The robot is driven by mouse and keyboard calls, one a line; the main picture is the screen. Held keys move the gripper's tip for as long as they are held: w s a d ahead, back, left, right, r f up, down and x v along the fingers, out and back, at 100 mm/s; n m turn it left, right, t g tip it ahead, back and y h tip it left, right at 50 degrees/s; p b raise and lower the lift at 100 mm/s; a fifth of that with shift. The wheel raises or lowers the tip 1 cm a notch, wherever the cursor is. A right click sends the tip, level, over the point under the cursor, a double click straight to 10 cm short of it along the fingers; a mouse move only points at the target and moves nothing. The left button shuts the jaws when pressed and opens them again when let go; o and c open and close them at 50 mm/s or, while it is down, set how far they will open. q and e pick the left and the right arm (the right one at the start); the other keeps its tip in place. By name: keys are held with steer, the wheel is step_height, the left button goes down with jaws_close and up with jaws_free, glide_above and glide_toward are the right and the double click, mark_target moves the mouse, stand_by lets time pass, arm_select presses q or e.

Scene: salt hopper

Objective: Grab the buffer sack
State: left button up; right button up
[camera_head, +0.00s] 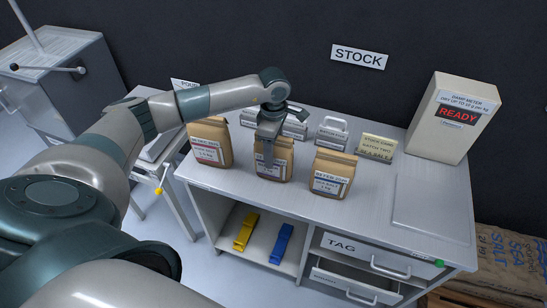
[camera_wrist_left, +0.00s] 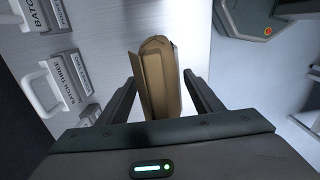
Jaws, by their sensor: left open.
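Three brown paper sacks with white labels stand upright in a row on the grey counter (camera_head: 245,190): a left sack (camera_head: 208,143), a middle sack (camera_head: 281,163) and a right sack (camera_head: 333,173). The labels are too small for me to read surely, so I cannot tell which is the buffer sack. My left gripper (camera_head: 267,150) points down at the middle sack and hides part of its front. In the left wrist view its open fingers (camera_wrist_left: 160,82) stand either side of a sack (camera_wrist_left: 158,85), with a gap visible on each side. My right gripper is not in view.
Behind the sacks are handled label blocks (camera_head: 332,132) and a stock card (camera_head: 377,148). A damp meter (camera_head: 453,118) reading READY stands at the right. Below are a yellow clip (camera_head: 245,232), a blue clip (camera_head: 281,244) and drawers (camera_head: 375,262).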

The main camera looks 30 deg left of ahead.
arm_select(q)
steer(key=shift+c, duration=0.4)
jaws_close()
steer(key=shift+r, duration=0.1)
steer(key=shift+w, duration=0.1)
steer(key=shift+r, duration=0.1)
step_height(320, 180, up, 9)
steer(key=b, duration=0.4)
steer(key=shift+f, duration=0.2)
steer(key=shift+r, duration=0.6)
